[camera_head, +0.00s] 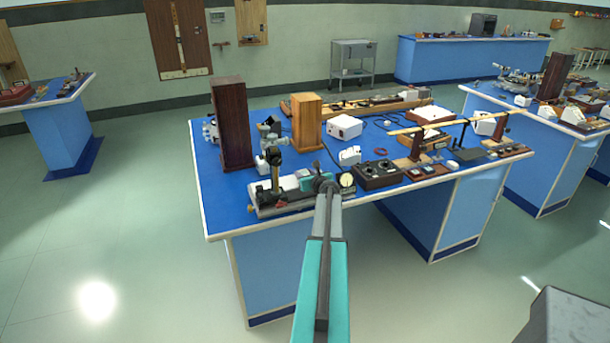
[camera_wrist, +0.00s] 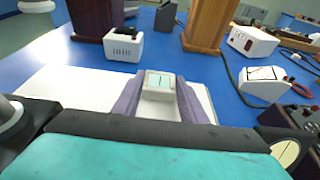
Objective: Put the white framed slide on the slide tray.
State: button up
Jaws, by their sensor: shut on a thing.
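The white framed slide (camera_wrist: 160,80) shows in the wrist view as a small pale square with a dark mark in its middle. My gripper (camera_wrist: 158,92) is shut on it, with a purple finger at each side. In the head view my gripper (camera_head: 319,184) is over the front left part of the blue bench, by a long grey and white instrument (camera_head: 285,194). My arm hides the fingers and the slide there. I cannot tell for sure which thing is the slide tray.
A dark wooden box (camera_head: 232,125) and a lighter wooden box (camera_head: 307,122) stand tall behind my gripper. A black control box (camera_head: 378,175) lies to the right. A white device (camera_head: 345,127) and cables lie farther back. Bare blue bench top shows at the left.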

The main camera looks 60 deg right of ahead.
jog(key=shift+f, duration=0.3)
jog(key=shift+f, duration=0.2)
jog(key=o, duration=1.1)
jog(key=shift+c, duration=0.2)
jog(key=shift+b+v, duration=0.55)
jog(key=shift+v, duration=0.6)
jog(key=b+v, duration=0.1)
jog(key=v, duration=0.4)
jog(key=shift+w+r, duration=0.15)
jog(key=b+v, duration=0.1)
jog(key=v, duration=0.5)
jog(key=shift+s+a+r, duration=0.15)
jog(key=shift+s+a, duration=0.05)
jog(key=shift+s, duration=0.1)
